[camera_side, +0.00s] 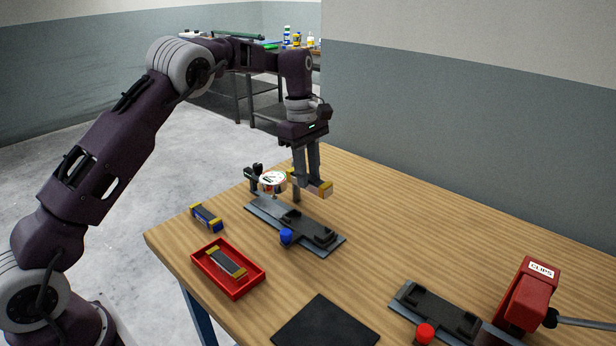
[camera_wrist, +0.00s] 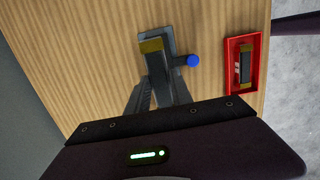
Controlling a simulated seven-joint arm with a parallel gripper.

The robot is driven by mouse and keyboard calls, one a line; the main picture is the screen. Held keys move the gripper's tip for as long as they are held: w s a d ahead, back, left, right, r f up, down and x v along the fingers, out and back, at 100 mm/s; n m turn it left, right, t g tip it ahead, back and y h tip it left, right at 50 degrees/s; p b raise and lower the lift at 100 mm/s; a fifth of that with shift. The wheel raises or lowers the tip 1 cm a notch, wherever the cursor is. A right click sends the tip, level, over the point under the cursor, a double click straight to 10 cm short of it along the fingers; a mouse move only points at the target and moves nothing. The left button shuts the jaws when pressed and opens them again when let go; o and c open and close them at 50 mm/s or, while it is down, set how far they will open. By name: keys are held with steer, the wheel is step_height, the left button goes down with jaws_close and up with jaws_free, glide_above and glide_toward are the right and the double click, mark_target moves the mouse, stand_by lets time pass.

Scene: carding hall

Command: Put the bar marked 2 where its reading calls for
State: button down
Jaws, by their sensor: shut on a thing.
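My gripper (camera_side: 312,180) is shut on a bar with yellow ends (camera_side: 325,190) and holds it above the gauge fixture (camera_side: 262,213). In the wrist view the held bar (camera_wrist: 156,62) shows its dark face and yellow end, over the fixture plate (camera_wrist: 177,76). The fixture has a dark cradle, a round dial (camera_side: 272,181) and a blue knob (camera_side: 286,236). A second bar (camera_side: 207,217) lies on the table left of the fixture. A third bar (camera_side: 227,262) lies in the red tray (camera_side: 248,285). No number on any bar is readable, nor is the dial's reading.
A black mat (camera_side: 325,328) lies at the front edge. The table's back right is clear.

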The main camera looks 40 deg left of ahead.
steer(key=s+d+f, duration=0.1)
steer(key=s+d, duration=0.4)
steer(key=d, duration=0.3)
steer(key=s+d+f, duration=0.1)
steer(key=s+d, duration=0.4)
steer(key=d, duration=0.2)
steer(key=s+d+f, duration=0.1)
steer(key=s+d, duration=0.6)
steer(key=s, duration=0.6)
steer(key=f, duration=1)
steer(key=shift+s+a+f, duration=0.2)
steer(key=shift+s+f, duration=0.05)
steer(key=shift+f, duration=0.15)
steer(key=c, duration=1.1)
jaws_free()
